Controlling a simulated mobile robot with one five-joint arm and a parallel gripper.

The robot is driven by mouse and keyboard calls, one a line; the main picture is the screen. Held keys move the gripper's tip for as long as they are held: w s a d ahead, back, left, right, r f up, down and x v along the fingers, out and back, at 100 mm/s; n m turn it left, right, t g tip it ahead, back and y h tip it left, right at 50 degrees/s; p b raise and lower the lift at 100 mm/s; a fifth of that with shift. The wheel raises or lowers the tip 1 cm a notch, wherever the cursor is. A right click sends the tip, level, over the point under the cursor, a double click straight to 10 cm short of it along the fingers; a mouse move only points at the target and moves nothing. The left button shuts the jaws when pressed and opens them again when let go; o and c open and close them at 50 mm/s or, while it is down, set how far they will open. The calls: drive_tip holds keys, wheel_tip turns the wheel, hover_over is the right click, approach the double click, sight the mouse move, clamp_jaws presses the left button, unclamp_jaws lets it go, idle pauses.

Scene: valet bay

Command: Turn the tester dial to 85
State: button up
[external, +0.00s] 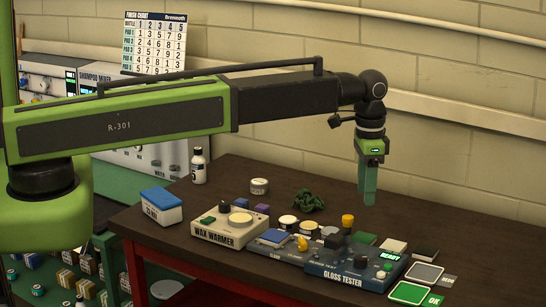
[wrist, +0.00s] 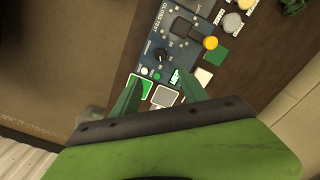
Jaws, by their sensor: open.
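The gloss tester (external: 345,272) is a dark blue box on the bench, with a lit READY display (external: 390,257) at its right end. It also shows in the wrist view (wrist: 150,68). Its dial (wrist: 161,54) is a small dark knob with a light mark and printed scale around it; the numbers are too small to read. My gripper (external: 368,202) points down, high above the tester's right side. In the wrist view its green fingers (wrist: 160,76) are apart with nothing between them, and the dial appears just beyond the tips.
The wax warmer (external: 228,229) and a blue-lidded box (external: 161,205) are left. Green OK (external: 409,293) and grey (external: 424,273) pads lie right. A green cloth (external: 308,201) lies behind. The bench's back right is clear.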

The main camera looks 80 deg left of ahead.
sight(361, 257)
wheel_tip(361, 257, down, 18)
drive_tip(key=b, duration=1.7)
drive_tip(key=shift+r, duration=0.3)
